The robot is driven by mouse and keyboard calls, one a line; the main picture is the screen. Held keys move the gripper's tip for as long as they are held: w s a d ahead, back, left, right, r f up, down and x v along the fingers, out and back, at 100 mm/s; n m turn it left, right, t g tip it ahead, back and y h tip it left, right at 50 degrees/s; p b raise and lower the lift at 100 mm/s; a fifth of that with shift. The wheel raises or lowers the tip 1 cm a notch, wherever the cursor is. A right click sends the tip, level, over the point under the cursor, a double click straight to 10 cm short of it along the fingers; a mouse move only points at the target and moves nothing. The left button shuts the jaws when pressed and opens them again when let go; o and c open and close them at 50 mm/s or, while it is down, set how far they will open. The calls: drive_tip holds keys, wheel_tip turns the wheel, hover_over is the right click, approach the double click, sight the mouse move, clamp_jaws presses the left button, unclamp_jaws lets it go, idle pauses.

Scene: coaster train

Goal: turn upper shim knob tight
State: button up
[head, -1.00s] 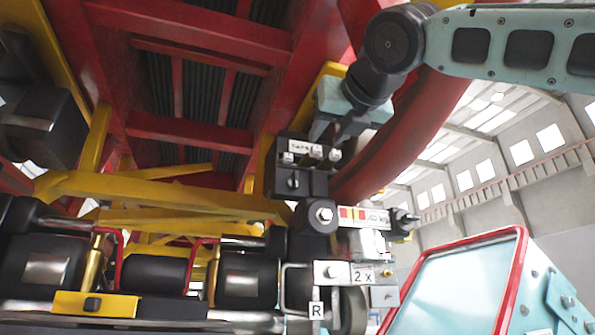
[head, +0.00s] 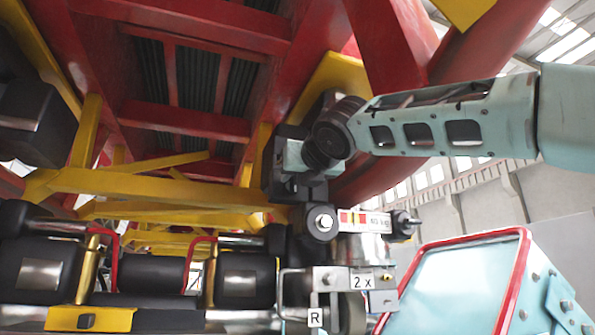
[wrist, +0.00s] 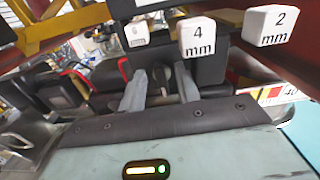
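The upper shim knob's dark block (head: 283,140) is on the yellow frame in the head view, mostly hidden behind my gripper (head: 312,188). The knob itself is hidden there. In the wrist view my gripper (wrist: 160,88) has its two grey fingers apart. A small dark part (wrist: 160,76), perhaps the knob, shows between them; I cannot tell whether the fingers touch it. White marker cubes reading 0 mm (wrist: 134,34), 4 mm (wrist: 199,37) and 2 mm (wrist: 271,26) sit above and right of the fingers.
Below the gripper is a black block with a bright bolt (head: 323,222), beside a red-and-yellow marked label (head: 364,220). A red-framed panel (head: 460,280) stands right. Yellow beams (head: 170,182) and red structure close in left and above.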

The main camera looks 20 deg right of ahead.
clamp_jaws()
drive_tip(key=shift+m, duration=0.3)
drive_tip(key=m+b, duration=0.2)
drive_tip(key=m, duration=0.4)
drive_tip(key=f+m+b, duration=0.1)
drive_tip(key=m, duration=0.5)
drive_tip(key=d+m+b, duration=0.1)
drive_tip(key=m+b, duration=0.1)
drive_tip(key=m, duration=0.3)
drive_tip(key=shift+d+f+m+b, duration=0.1)
drive_tip(key=shift+f+m+b, duration=0.05)
drive_tip(key=shift+m+b, duration=0.25)
idle(0.4)
